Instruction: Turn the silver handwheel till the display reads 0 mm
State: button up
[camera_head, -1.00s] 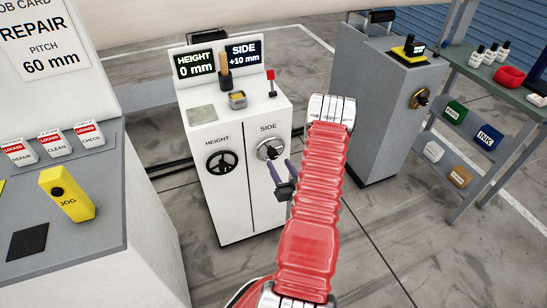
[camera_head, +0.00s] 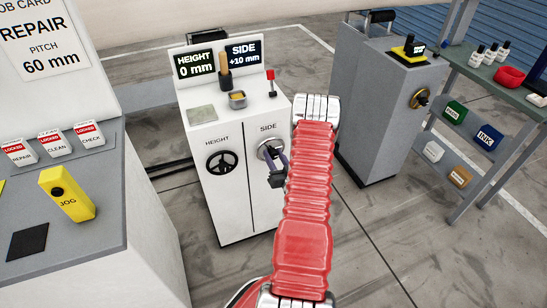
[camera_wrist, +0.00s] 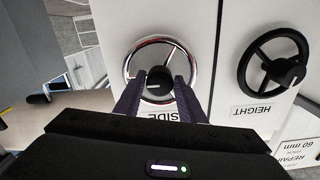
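The silver handwheel (camera_head: 265,149) is under the SIDE label on the front of the white cabinet (camera_head: 230,128). The wrist view shows its shiny rim and dark hub (camera_wrist: 160,78). The SIDE display (camera_head: 244,53) reads +10 mm. My gripper (camera_head: 272,166) is at the handwheel, partly hidden by my red arm. In the wrist view my gripper (camera_wrist: 160,88) has its two fingers apart, one on each side of the hub, in front of the lower rim. Gaps show between fingers and hub; I cannot tell whether they touch the rim.
A black HEIGHT handwheel (camera_head: 221,162) is left of the silver one; the HEIGHT display (camera_head: 195,64) reads 0 mm. A red-topped lever (camera_head: 271,82) stands on the cabinet top. A grey cabinet (camera_head: 382,110) stands to the right, a grey console (camera_head: 75,200) to the left.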

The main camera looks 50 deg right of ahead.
jog(key=c, duration=0.6)
jog(key=shift+a, duration=0.25)
jog(key=shift+c, duration=0.4)
jog(key=shift+d, duration=0.15)
jog(key=shift+w+n, duration=0.1)
jog(key=shift+n, duration=0.4)
